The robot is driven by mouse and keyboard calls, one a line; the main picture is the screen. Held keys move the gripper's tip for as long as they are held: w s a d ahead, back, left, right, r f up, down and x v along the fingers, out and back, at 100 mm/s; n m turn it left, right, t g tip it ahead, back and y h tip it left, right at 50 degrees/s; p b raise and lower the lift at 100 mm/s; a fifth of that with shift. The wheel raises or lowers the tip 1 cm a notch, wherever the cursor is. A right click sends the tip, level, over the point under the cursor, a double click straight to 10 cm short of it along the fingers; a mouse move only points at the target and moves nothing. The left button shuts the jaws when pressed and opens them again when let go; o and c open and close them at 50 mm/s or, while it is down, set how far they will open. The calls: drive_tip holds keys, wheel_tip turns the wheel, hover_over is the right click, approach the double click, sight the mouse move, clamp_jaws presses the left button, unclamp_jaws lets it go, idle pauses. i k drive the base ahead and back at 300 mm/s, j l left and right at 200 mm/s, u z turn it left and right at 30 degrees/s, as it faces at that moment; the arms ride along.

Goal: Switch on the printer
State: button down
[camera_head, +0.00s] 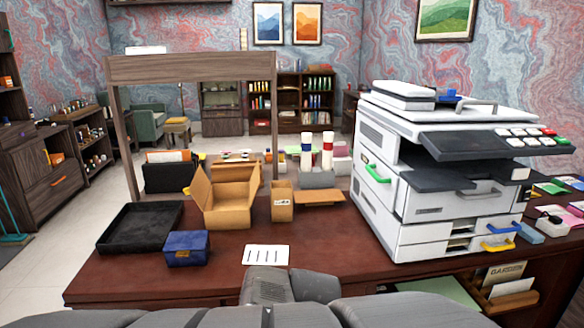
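The printer (378,215) is a large white and dark grey machine at the right of the desk. Its dark control panel (470,146) juts out on the upper right and carries several white buttons (516,142), a red button (549,132) and a green button (562,141). No lit screen or lamp can be made out on it. Grey parts of my arm cross the bottom of the view, in front of the desk and left of the printer, apart from the panel. My gripper's fingers do not show.
The brown desk (340,245) holds a black tray (120,232), a blue box (187,249), an open cardboard box (228,205) and a white paper (266,255). Small items lie right of the printer.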

sight(527, 192)
drive_tip(key=z, duration=1.8)
